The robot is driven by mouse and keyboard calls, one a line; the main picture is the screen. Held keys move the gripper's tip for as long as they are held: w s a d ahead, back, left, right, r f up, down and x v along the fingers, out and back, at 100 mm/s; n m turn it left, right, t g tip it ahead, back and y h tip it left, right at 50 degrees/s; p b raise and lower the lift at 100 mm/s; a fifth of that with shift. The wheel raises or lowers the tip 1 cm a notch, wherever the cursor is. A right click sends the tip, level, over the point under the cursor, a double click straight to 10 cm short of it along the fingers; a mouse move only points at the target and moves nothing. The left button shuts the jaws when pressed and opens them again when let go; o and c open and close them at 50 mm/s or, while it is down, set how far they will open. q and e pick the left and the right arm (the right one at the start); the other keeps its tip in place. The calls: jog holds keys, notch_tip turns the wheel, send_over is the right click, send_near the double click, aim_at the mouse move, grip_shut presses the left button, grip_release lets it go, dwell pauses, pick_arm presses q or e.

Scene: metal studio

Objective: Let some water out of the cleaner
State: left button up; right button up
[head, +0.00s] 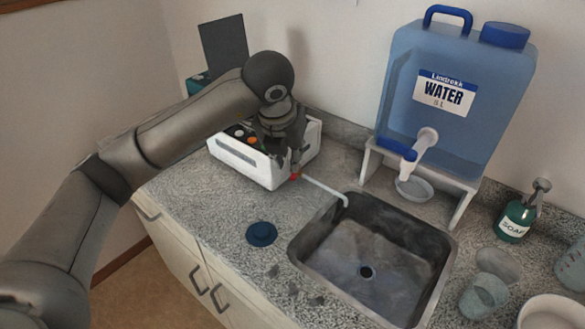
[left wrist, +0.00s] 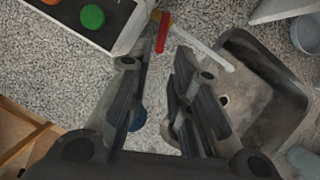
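The cleaner is a white box (head: 238,160) with coloured buttons on its top, standing on the counter left of the sink; its corner with a green button (left wrist: 92,17) shows in the left wrist view. A small red valve lever (head: 296,177) sits low on its right side, with a pale drain tube (head: 325,190) running from it to the sink's rim. My left gripper (head: 284,163) is just above the lever. In the left wrist view my left gripper (left wrist: 156,62) is open, with the red lever (left wrist: 163,33) ahead, near the gap between the fingertips. I see no contact. My right gripper is not in view.
A metal sink (head: 365,262) is set in the counter. A blue water container (head: 450,100) stands on a white stand behind it. A blue disc (head: 261,234) lies left of the sink. A soap bottle (head: 516,222) and glasses (head: 484,295) stand at the right.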

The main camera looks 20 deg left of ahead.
aim_at(293, 174)
pick_arm(q)
jog(key=p+x, duration=0.1)
jog(key=x, duration=0.6)
grip_shut()
